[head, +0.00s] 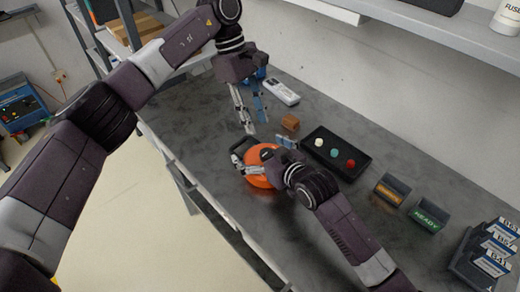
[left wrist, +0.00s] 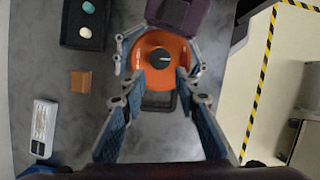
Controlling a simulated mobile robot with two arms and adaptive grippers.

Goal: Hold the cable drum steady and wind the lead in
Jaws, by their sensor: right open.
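The cable drum is an orange disc (head: 258,181) lying on the grey worktop, partly covered by my right gripper. The left wrist view shows the drum (left wrist: 140,51) from above, with a black knob (left wrist: 159,58) at its centre and a black handle frame (left wrist: 158,104) on its near side. My right gripper (head: 259,151) is open, with one finger on either side of the drum; contact is unclear. My left gripper (head: 256,126) is open and empty above the worktop, beyond the drum. In its wrist view its fingers (left wrist: 158,84) point toward the knob. I cannot make out a lead.
A black tray (head: 352,173) with white, teal and red knobs is right of the drum. A brown block (head: 290,122) and a white handheld device (head: 275,96) lie behind. Two label stands (head: 391,189) and a card rack (head: 468,266) are farther right. A shelf overhangs the back.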

